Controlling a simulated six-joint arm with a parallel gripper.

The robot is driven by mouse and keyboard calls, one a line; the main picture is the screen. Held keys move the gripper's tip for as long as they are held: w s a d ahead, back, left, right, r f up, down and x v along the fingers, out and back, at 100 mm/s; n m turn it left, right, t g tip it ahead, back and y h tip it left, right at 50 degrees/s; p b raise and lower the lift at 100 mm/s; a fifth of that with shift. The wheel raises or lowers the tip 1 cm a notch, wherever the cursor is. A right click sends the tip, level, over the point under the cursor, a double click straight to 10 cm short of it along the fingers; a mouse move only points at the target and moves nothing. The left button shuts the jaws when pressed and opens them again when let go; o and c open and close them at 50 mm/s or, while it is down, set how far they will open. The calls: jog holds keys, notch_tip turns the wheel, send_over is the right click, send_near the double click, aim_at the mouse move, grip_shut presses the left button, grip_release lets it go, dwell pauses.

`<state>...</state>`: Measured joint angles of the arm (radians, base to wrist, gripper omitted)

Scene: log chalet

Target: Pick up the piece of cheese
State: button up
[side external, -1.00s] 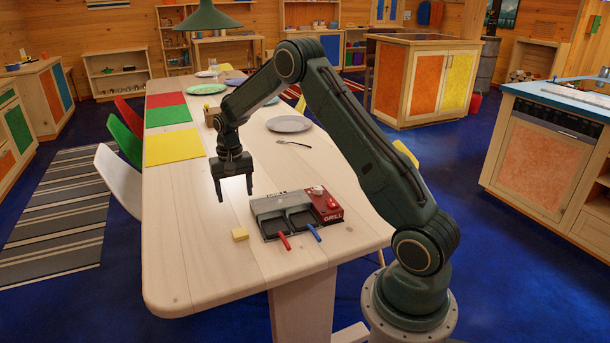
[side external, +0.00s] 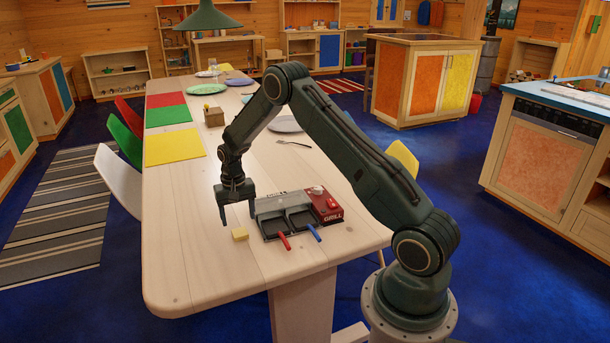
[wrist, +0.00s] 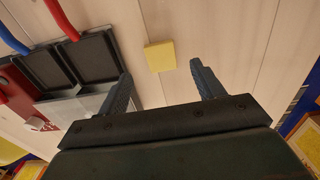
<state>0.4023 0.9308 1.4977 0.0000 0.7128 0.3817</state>
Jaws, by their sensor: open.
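The piece of cheese (side external: 240,233) is a small yellow block lying on the wooden table, just left of the grill. My gripper (side external: 239,220) is open and empty, pointing down, above the table and close over the cheese. In the wrist view the cheese (wrist: 160,56) lies ahead of the open fingers (wrist: 163,82), in line with the gap between them and apart from both.
The raclette grill (side external: 300,213), with a red control end and two dark pans with red and blue handles, stands right beside the cheese. The table (side external: 200,260) is clear left of and in front of the cheese. Coloured mats and plates (side external: 286,124) lie farther back.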

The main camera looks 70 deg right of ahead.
aim_at(240, 232)
jog(key=shift+f, duration=0.15)
jog(key=shift+w+f, duration=0.15)
jog(key=shift+f, duration=2.4)
jog(key=c, duration=1.1)
